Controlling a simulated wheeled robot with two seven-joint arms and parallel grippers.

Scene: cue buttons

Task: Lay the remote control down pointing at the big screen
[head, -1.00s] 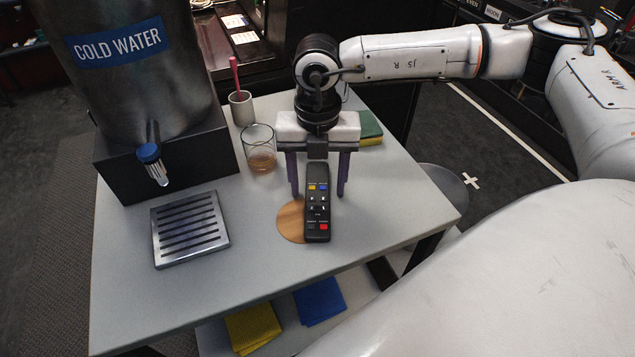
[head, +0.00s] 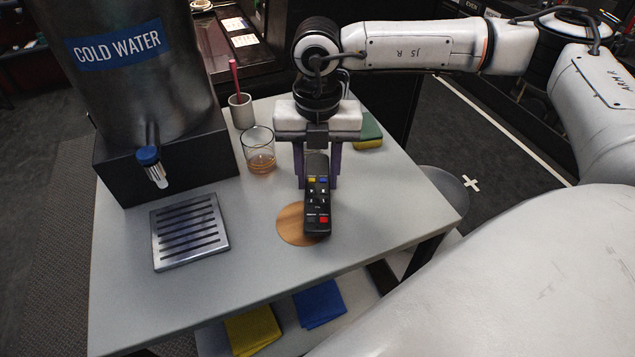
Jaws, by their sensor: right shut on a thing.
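The remote control (head: 317,205) is black with yellow, blue and red buttons, its red button at the end nearest me. It is between the fingers of my right gripper (head: 317,184), which is shut on it. Its near end overlaps a round wooden coaster (head: 293,227) in the picture; I cannot tell whether it touches it. The remote's far end is partly hidden by the gripper. No big screen can be made out in the head view. My left gripper is not in view.
A cold water dispenser (head: 165,170) with a metal drip tray (head: 190,231) stands at left on the grey table (head: 255,290). A glass (head: 259,150), a cup (head: 241,111) and a green-yellow sponge (head: 369,131) stand behind. The table's right side is clear.

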